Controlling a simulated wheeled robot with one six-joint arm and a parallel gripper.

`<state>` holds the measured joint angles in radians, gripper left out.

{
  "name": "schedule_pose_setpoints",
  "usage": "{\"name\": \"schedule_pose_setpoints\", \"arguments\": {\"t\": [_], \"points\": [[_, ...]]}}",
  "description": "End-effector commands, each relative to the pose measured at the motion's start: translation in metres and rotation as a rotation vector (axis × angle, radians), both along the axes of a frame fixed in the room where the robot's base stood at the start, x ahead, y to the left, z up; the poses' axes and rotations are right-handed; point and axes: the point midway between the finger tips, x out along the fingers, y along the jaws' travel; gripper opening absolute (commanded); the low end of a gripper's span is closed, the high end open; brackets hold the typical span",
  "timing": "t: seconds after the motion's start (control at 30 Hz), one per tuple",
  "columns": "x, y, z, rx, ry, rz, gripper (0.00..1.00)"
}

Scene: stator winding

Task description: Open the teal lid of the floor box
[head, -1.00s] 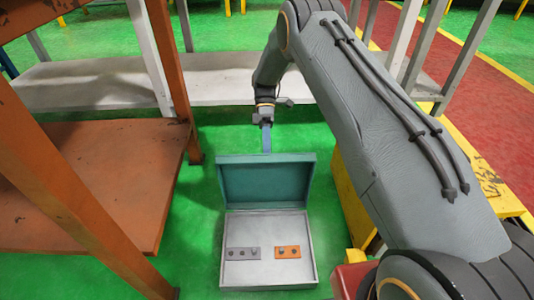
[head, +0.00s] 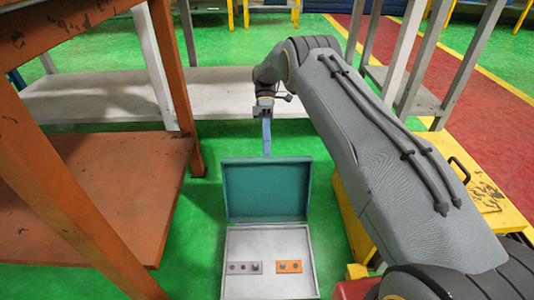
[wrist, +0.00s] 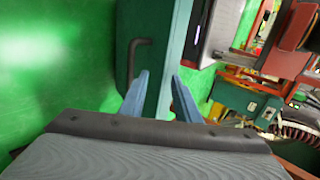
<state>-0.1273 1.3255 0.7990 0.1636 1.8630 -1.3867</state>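The floor box (head: 233,274) stands on the green floor with its teal lid (head: 266,191) swung up, upright or leaning slightly back at the far edge. The box's inside is exposed to view. My gripper (head: 267,146) is just behind the lid's top edge, pointing down. In the wrist view, the two blue fingers of my gripper (wrist: 156,95) are apart with nothing between them. The teal lid (wrist: 165,60) lies beyond them, with a dark handle (wrist: 136,60) on its outer face. I cannot tell whether a finger touches the lid.
Inside the box lie a grey plate (head: 244,268) and an orange plate (head: 289,266), each with knobs. An orange-brown shelf (head: 110,200) stands at left, a pale low shelf (head: 90,98) behind, and a yellow case (head: 470,175) at right. Green floor is free behind the lid.

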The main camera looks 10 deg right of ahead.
Motion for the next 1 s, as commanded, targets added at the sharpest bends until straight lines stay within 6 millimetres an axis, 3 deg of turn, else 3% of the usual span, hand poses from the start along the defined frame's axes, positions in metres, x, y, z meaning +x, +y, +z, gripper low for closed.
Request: {"name": "schedule_pose_setpoints", "arguments": {"t": [0.3,0.5,1.0], "points": [[0.002,0.0,0.002,0.0,-0.001,0.0,0.29],[0.001,-0.001,0.005,-0.035,-0.022,-0.03,0.0],[0.002,-0.02,0.022,-0.427,-0.314,-0.488,0.0]]}}
